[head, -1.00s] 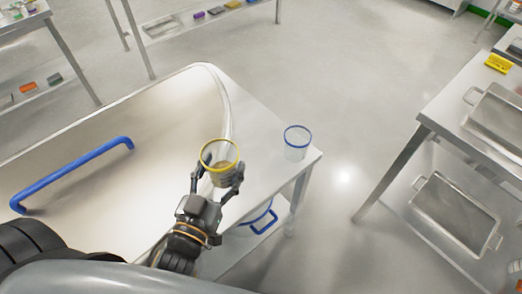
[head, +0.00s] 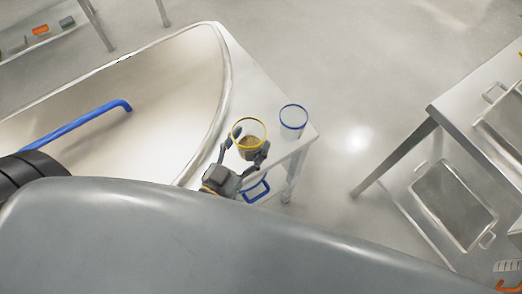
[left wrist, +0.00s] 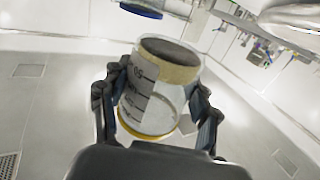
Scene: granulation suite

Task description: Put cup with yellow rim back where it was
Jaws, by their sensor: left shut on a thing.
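The cup with yellow rim (head: 249,142) is clear and holds tan, grainy material. My left gripper (head: 250,146) is shut around its sides, a finger on each side. The left wrist view shows the same cup (left wrist: 150,105) between the two fingers, with markings on its wall and the yellow rim low in the picture. In the head view the cup appears over the strip of steel table (head: 262,100) right of the basin. I cannot tell whether its bottom touches the table. My right gripper is not in view.
A clear cup with a blue rim (head: 293,122) stands close by at the table's right corner. A large steel basin (head: 165,75) with a blue bar (head: 75,128) lies to the left. A second steel table (head: 450,100) is at the right, with a tray (head: 422,168) below.

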